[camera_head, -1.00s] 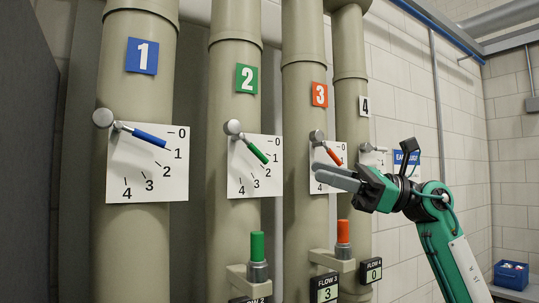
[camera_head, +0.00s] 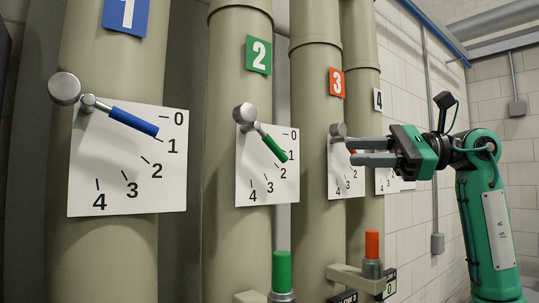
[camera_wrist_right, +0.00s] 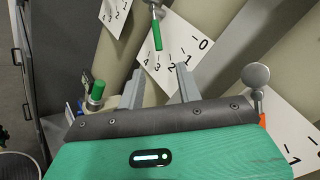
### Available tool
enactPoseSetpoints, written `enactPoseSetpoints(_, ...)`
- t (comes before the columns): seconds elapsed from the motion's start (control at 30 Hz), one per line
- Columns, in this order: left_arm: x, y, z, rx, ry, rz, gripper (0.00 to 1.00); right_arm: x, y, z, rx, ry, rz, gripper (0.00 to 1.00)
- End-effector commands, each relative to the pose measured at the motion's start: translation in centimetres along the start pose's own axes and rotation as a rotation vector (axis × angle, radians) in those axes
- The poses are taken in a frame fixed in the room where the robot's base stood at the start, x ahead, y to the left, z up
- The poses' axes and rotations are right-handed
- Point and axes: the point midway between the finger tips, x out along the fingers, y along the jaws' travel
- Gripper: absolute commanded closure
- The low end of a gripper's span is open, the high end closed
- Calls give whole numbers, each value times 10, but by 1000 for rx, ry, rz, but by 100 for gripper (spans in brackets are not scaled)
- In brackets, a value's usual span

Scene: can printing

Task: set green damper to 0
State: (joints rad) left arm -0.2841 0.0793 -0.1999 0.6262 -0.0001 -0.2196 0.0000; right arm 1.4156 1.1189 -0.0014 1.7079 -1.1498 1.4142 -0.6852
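The green damper lever (camera_head: 274,147) is on the pipe with the green 2 sign (camera_head: 258,54). It slants down to the right, its tip by the 1 mark of its white dial plate (camera_head: 250,175). In the right wrist view the green handle (camera_wrist_right: 157,36) shows beyond my fingers. My right gripper (camera_head: 353,151) is open and empty, to the right of the green lever and apart from it, in front of the pipe 3 dial. Its two parted fingers also show in the right wrist view (camera_wrist_right: 157,82). My left gripper is not in view.
The blue lever (camera_head: 134,121) on pipe 1 stands left, near its 1 mark. The orange lever of pipe 3 is mostly hidden behind my right fingers; its grey knob (camera_head: 338,130) shows. A green-topped fitting (camera_head: 282,272) and an orange-topped fitting (camera_head: 372,245) stand below.

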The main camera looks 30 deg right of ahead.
Motion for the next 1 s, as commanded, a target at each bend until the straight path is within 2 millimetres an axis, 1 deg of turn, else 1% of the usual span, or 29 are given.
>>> enactPoseSetpoints(0.07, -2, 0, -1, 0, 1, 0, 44, 4, 0, 1, -2, 1, 0, 65)
enactPoseSetpoints(0.17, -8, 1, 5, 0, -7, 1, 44, 15, -1, 2, -1, 2, 2, 65)
enactPoseSetpoints(0.3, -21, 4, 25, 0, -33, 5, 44, 42, -2, 3, 0, 1, 5, 65)
enactPoseSetpoints(0.43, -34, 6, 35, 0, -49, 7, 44, 71, -2, 4, 0, 1, 5, 65)
enactPoseSetpoints(0.57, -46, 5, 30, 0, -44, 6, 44, 98, -2, 4, 0, -1, 5, 65)
enactPoseSetpoints(0.7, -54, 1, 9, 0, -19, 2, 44, 120, -2, 3, 0, 0, 3, 65)
enactPoseSetpoints(0.8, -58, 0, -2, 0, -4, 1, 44, 130, -1, 2, 0, 0, 1, 65)
enactPoseSetpoints(0.87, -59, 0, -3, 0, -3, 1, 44, 134, -1, 1, 0, 0, 1, 65)
enactPoseSetpoints(1.0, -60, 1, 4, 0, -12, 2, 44, 138, 0, 0, 0, 0, 1, 65)
